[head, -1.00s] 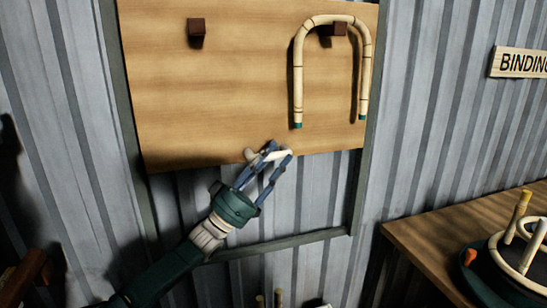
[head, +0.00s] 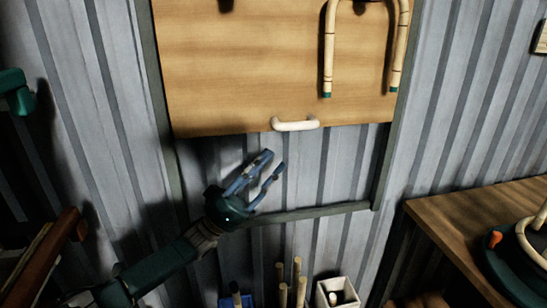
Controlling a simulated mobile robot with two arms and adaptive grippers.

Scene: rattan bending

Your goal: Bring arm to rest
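My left gripper (head: 275,160) is at the middle of the head view, its two blue fingers apart and empty. It is just below a pale handle (head: 295,125) on the lower edge of a wooden panel (head: 240,80), with a clear gap between them. My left arm comes in from the lower left. My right gripper is not in view.
A U-shaped bent rattan piece (head: 328,60) hangs on the panel at upper right. A wooden table (head: 445,220) with a dark round fixture stands at right. Below are upright rods (head: 282,290), a blue container (head: 236,301) and a white box (head: 338,290). Corrugated wall lies behind.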

